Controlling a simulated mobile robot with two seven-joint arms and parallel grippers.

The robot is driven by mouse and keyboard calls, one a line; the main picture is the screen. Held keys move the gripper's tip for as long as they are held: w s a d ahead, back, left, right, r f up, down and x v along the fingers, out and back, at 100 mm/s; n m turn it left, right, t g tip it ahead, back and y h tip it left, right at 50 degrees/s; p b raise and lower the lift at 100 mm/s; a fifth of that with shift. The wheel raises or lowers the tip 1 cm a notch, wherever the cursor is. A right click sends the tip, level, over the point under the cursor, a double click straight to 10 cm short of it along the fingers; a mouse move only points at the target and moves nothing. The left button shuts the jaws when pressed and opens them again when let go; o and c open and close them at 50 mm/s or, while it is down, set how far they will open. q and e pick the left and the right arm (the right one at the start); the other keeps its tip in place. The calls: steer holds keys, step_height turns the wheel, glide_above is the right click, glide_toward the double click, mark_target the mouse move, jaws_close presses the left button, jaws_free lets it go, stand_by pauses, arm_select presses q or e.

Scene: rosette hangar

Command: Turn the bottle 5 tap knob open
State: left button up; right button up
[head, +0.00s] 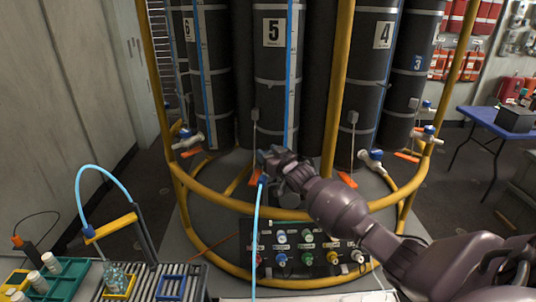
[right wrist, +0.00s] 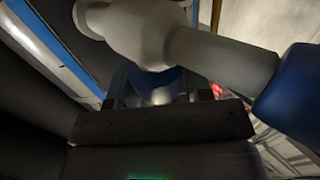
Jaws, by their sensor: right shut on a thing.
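Bottle 5 (head: 268,62) is a dark upright cylinder with a white "5" label, standing at the centre back. My right gripper (head: 268,157) is at its foot, where its tap is, and covers most of that tap in the head view. In the right wrist view the pale tap body (right wrist: 140,30) crosses above the fingers, with a blue end piece (right wrist: 292,90) at the right. My right gripper (right wrist: 160,92) is shut on the blue tap knob (right wrist: 172,78), which shows only partly between the fingers. My left gripper is not in view.
Yellow rails (head: 210,205) ring the bottles, one upright (head: 341,90) close right of bottle 5. Similar taps stand at the left (head: 187,139) and right (head: 372,160). A valve panel (head: 305,245) sits below. A blue hose (head: 256,240) hangs in front.

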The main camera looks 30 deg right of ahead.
steer(key=o, duration=0.9)
steer(key=s, duration=1)
steer(key=shift+s, duration=0.4)
steer(key=s+a+f+g, duration=0.2)
steer(key=s+a+f, duration=0.3)
steer(key=s+f, duration=0.2)
steer(key=s+a+f+g, duration=0.2)
steer(key=s+a+f, duration=0.4)
steer(key=s, duration=0.5)
steer(key=s+a+f+g, duration=0.2)
steer(key=s+a+f, duration=0.3)
steer(key=s+f, duration=0.4)
steer(key=shift+s+a+f+n+h, duration=0.15)
steer(key=shift+s+f+n+h, duration=0.2)
steer(key=shift+s, duration=0.25)
